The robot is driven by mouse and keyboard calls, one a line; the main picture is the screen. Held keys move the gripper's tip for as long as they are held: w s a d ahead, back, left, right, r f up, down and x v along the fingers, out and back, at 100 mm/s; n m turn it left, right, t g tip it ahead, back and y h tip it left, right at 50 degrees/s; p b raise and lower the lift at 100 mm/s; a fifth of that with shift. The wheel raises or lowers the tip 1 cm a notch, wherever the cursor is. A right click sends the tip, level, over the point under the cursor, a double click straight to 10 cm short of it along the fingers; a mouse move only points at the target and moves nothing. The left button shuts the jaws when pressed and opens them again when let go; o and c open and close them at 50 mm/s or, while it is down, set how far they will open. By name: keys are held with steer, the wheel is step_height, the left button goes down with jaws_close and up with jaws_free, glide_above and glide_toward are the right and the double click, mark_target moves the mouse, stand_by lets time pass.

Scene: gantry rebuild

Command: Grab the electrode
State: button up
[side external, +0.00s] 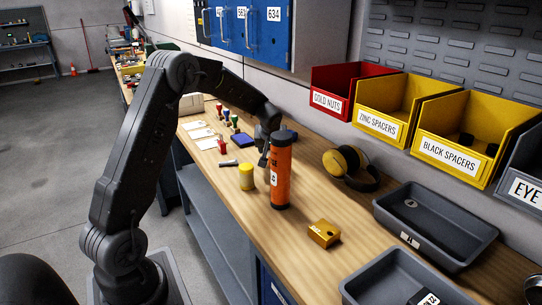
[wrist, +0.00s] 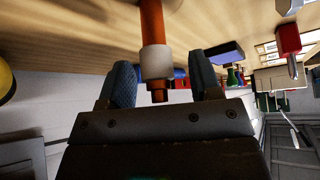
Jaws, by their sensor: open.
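In the wrist view an orange rod with a white collar (wrist: 156,62) and a copper-coloured end, which looks like the electrode, lies in the space between my two blue-grey fingers. My gripper (wrist: 165,84) is open, and gaps show on both sides of the rod. In the side view my gripper (side external: 264,157) is low over the bench, partly hidden behind an upright orange canister (side external: 281,178) with a dark top. I cannot make out the rod in the side view.
A yellow cylinder (side external: 247,177) stands left of the canister. Yellow earmuffs (side external: 347,163), a small gold block (side external: 324,233) and grey trays (side external: 435,225) lie to the right. Stamps and a blue pad (side external: 243,140) are behind. Labelled bins (side external: 463,150) line the wall.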

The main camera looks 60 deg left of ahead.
jaws_close()
stand_by(0.4)
steer(key=shift+r, duration=0.1)
